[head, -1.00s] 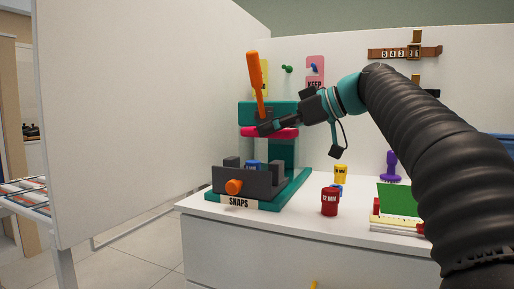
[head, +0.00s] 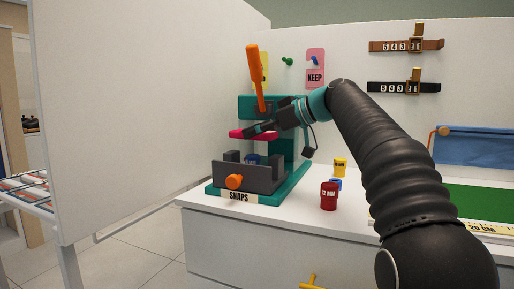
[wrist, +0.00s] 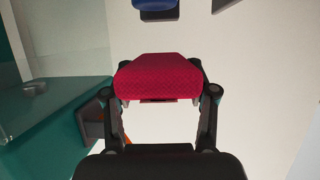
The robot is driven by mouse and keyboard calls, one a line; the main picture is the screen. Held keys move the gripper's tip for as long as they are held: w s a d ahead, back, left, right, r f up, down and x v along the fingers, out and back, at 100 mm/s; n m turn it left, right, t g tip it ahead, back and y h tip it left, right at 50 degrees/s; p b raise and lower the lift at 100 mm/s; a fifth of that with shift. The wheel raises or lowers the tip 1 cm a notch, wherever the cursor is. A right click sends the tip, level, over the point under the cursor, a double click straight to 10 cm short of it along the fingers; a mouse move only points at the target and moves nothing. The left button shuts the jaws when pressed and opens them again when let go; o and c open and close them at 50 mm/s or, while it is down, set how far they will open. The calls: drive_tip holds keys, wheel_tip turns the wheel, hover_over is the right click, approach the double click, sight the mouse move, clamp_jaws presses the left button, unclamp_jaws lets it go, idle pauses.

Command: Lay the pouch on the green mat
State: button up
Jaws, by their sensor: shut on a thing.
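A red-pink fabric pouch (head: 238,134) is held up in front of the teal press, above its dark grey block. In the wrist view the pouch (wrist: 165,78) spans the space between both fingers, its textured face showing. My gripper (head: 252,131) is shut on it; the fingers grip it from its two sides in the wrist view (wrist: 162,95). The pouch is well apart from the mat.
The teal press (head: 287,172) with an orange lever (head: 254,70) stands close around my gripper. Red (head: 329,196), yellow (head: 340,167) and blue pots stand between press and mat. A yellow ruler (head: 480,228) edges the mat. A blue cloth (head: 480,148) hangs behind it.

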sight(257, 156)
drive_tip(key=shift+w+f+b, duration=0.15)
drive_tip(key=shift+f+b, duration=0.25)
drive_tip(key=shift+f, duration=1.45)
drive_tip(key=shift+f, duration=0.15)
drive_tip(key=shift+f+b, duration=0.1)
drive_tip(key=shift+b, duration=0.2)
drive_tip(key=o, duration=1.1)
